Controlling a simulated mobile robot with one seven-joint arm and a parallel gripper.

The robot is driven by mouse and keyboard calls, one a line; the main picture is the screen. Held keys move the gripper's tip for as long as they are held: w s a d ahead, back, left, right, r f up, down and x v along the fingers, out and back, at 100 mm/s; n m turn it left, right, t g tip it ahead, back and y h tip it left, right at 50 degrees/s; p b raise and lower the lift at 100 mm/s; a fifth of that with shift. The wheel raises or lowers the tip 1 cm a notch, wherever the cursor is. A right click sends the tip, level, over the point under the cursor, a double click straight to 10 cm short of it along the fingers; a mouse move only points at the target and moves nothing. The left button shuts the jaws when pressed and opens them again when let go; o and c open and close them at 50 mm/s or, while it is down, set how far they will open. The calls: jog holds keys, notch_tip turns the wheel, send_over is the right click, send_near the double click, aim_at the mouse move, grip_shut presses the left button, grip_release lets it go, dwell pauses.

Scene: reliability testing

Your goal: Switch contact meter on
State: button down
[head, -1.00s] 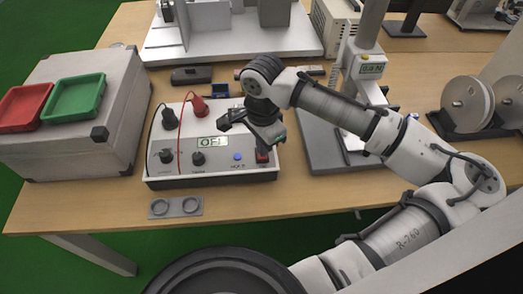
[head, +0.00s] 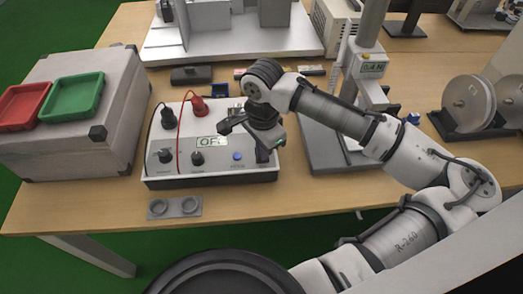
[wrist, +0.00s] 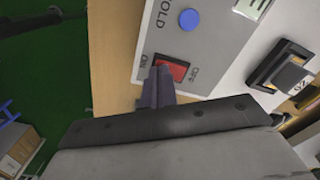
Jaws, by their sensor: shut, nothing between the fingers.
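The contact meter (head: 215,173) is a low light-grey box on the wooden table, with dark knobs, a blue button (head: 238,156) and black and red leads. Its display (head: 211,141) reads OFF. The red rocker switch (wrist: 176,69) shows in the wrist view between the ON and OFF labels. My gripper (wrist: 159,78) is shut and empty, its fingertips at the ON-side end of the switch. They look very close to it or touching; I cannot tell which. In the head view, my gripper (head: 262,150) hangs over the meter's front right corner and largely hides the switch.
A grey case (head: 75,140) with red and green trays stands left of the meter. A test stand (head: 318,150) is close on the right, with reels (head: 468,108) beyond. The table's front edge is near.

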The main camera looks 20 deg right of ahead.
jog(key=shift+f, duration=0.2)
jog(key=shift+r, duration=0.15)
notch_tip(320, 180, up, 7)
jog(key=p, duration=0.6)
jog(key=shift+p, duration=0.35)
